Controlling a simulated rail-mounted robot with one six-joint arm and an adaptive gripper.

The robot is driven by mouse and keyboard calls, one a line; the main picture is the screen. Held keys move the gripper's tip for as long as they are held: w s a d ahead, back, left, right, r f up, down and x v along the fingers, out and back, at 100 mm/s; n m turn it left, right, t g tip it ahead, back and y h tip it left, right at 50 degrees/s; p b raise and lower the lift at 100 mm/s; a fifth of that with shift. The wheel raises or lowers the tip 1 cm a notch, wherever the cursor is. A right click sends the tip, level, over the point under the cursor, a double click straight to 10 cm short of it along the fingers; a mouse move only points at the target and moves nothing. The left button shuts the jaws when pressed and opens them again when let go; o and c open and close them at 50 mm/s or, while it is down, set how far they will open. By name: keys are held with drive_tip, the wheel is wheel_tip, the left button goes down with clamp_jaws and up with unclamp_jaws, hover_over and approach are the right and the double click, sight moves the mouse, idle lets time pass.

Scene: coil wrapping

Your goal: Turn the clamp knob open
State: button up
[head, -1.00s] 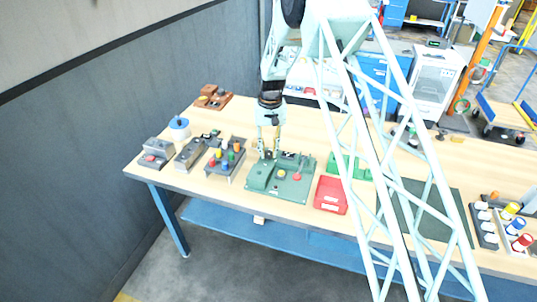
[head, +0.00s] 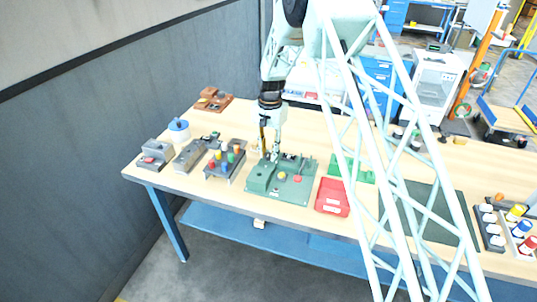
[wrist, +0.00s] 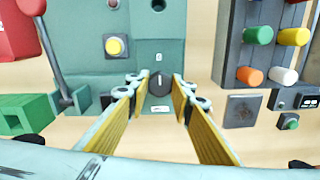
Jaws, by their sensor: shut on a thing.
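The clamp knob (wrist: 160,83) is a small round black knob with a pale line on its top. It sits on the green fixture (wrist: 175,20), near the fixture's edge in the wrist view. My gripper (wrist: 158,86) is over it, with one yellow-padded finger on each side, shut on the knob. In the head view my gripper (head: 269,156) points down at the back of the green fixture (head: 262,178), and the knob is hidden there. A small white label lies beside the knob in the wrist view.
A rack of coloured pegs (wrist: 262,50) stands close to the right in the wrist view. A red bin (head: 332,196) stands right of the fixture in the head view.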

sight(269, 155)
idle(0.4)
drive_tip(key=o, duration=0.9)
drive_tip(key=shift+c, duration=0.2)
drive_tip(key=shift+r, duration=0.15)
wheel_tip(269, 155, up, 12)
drive_tip(key=shift+d, duration=0.15)
drive_tip(key=shift+s, duration=0.1)
idle(0.3)
